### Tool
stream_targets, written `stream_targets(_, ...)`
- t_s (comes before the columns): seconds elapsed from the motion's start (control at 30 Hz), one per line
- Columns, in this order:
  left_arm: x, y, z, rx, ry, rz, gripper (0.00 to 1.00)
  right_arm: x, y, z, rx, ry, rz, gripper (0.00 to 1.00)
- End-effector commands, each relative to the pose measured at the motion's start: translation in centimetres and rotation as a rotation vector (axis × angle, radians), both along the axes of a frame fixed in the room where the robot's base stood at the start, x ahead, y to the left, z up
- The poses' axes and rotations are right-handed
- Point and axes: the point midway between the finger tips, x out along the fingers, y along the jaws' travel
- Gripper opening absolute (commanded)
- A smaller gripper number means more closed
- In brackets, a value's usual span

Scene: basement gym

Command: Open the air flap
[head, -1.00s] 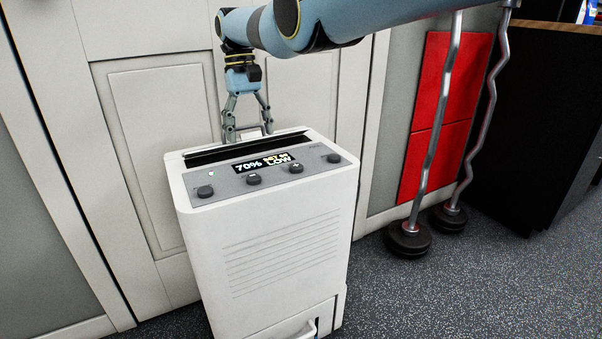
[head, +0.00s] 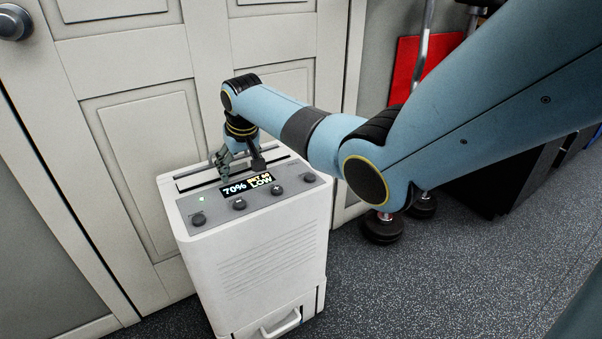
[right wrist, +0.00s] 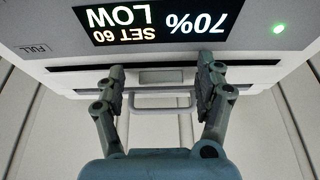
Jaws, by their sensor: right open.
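The white dehumidifier (head: 262,255) stands upright against the door, its display reading 70%, SET 60, LOW. The air flap is the pale strip across its top behind the display; in the right wrist view the flap (right wrist: 240,76) lies between two dark slits and has a small grey tab (right wrist: 162,76). How far it is raised is hard to tell. My right gripper (head: 241,166) is over the top of the unit, fingers spread. In the right wrist view my right gripper (right wrist: 161,68) has one finger on each side of the tab, with nothing held between them. My left gripper is not in view.
The control panel (head: 293,188) has several dark knobs and a green light (head: 201,199). A thin handle (right wrist: 160,103) lies behind the flap. The panelled door (head: 140,135) is close behind. Weights (head: 383,227) stand at right; speckled floor (head: 420,285) in front is clear.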

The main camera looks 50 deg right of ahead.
Motion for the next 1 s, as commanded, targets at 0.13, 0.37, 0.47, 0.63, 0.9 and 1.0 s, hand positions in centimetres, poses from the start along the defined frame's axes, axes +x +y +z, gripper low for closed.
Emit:
stream_targets(0.13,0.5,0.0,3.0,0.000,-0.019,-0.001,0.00,-0.6,0.2,4.8,-0.001,-0.017,0.000,0.71)
stream_targets(0.37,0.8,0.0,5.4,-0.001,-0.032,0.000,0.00,-2.6,0.7,9.4,0.000,-0.013,0.000,0.71)
stream_targets(0.47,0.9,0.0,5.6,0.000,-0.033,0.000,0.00,-4.1,1.2,9.3,-0.003,-0.001,0.010,0.71)
stream_targets(0.63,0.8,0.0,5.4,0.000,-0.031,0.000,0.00,-7.3,2.3,7.3,-0.022,0.017,0.049,0.71)
stream_targets(0.9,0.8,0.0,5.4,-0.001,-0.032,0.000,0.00,-12.2,3.8,4.3,-0.039,0.046,0.100,0.71)
stream_targets(1.0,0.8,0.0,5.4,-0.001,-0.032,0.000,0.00,-14.0,4.3,3.1,-0.043,0.058,0.115,0.71)
